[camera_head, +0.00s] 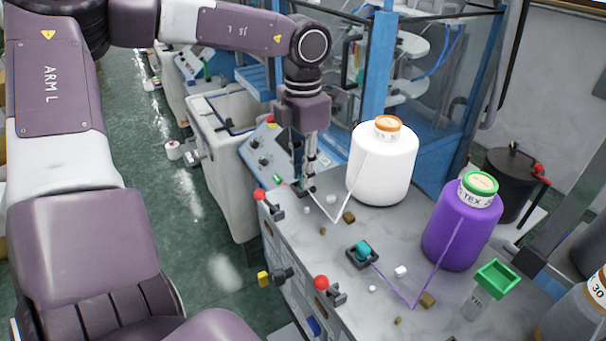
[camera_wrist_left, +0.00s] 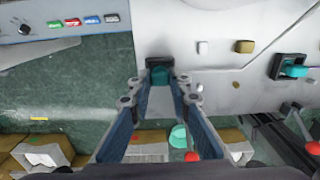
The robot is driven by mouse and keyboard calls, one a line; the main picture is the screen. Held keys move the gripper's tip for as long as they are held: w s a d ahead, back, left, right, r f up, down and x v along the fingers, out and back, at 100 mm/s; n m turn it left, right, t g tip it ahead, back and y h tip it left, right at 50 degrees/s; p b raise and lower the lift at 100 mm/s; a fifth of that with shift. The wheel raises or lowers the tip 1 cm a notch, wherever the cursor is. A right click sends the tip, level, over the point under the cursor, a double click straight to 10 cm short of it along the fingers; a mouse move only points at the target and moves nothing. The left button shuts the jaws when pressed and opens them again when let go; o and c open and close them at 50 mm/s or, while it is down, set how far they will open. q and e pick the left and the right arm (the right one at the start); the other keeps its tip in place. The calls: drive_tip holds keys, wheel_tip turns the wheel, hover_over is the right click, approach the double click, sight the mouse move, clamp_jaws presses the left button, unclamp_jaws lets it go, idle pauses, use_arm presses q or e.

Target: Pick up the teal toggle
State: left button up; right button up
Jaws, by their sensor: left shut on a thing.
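My left gripper (camera_head: 308,188) reaches down at the near-left edge of the grey worktop (camera_head: 325,265), beside the white cone. In the left wrist view its fingers (camera_wrist_left: 160,82) are closed around a teal toggle (camera_wrist_left: 160,75) in a dark base at the worktop's edge. In the head view the fingers mostly hide this toggle. I cannot tell whether it is lifted. A second teal toggle (camera_head: 363,251) sits in a dark square base on the worktop, and it also shows in the left wrist view (camera_wrist_left: 292,70). My right gripper is not in view.
A white cone (camera_head: 382,168) with an orange top and a purple cone (camera_head: 460,232) with a green top stand on the worktop. Threads run from them towards the toggles. A green-topped holder (camera_head: 493,278), small blocks and red-knobbed levers (camera_head: 321,283) are nearby.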

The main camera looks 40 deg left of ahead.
use_arm(q)
wheel_tip(320, 180, up, 19)
drive_tip(key=b, duration=0.3)
drive_tip(key=shift+b, duration=0.4)
drive_tip(key=shift+r, duration=0.1)
